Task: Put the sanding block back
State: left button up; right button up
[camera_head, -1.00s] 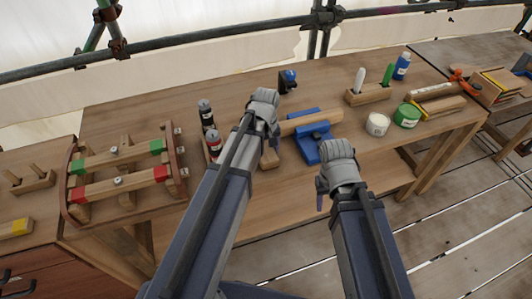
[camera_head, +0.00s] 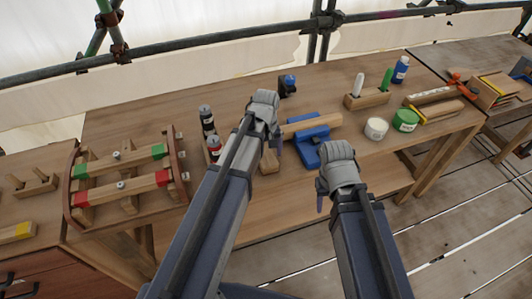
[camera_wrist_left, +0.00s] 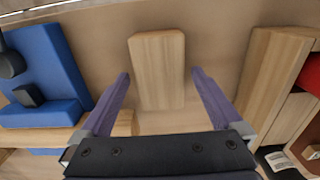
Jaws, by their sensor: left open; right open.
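A small plain wooden block (camera_head: 269,161), which looks like the sanding block, lies on the bench just below my left gripper (camera_head: 271,140). In the left wrist view the block (camera_wrist_left: 157,65) shows between the two open fingers, with a gap on each side. It is not gripped. My left gripper is open and empty over the bench. My right gripper (camera_head: 322,195) is open and empty in front of the bench's front edge, lower right of the left one. The block's underside is hidden.
A blue vise (camera_head: 308,150) with a wooden piece (camera_head: 322,121) stands right of the block. Spray cans (camera_head: 207,120) and a clamped wooden frame (camera_head: 118,172) are on the left. Tins (camera_head: 376,128) and a marker holder (camera_head: 366,100) stand right. The front middle of the bench (camera_head: 230,215) is clear.

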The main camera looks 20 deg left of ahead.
aim_at(266, 156)
pick_arm(q)
notch_tip(266, 156, up, 11)
jog(key=p, duration=1)
jog(key=s+d+m+y, duration=0.1)
jog(key=s+d+m, duration=0.9)
jog(key=s, duration=0.4)
jog(key=shift+s+d+f+m+b, duration=0.15)
jog(key=shift+d+f+m+b, duration=0.05)
jog(key=shift+d+m+b, duration=0.1)
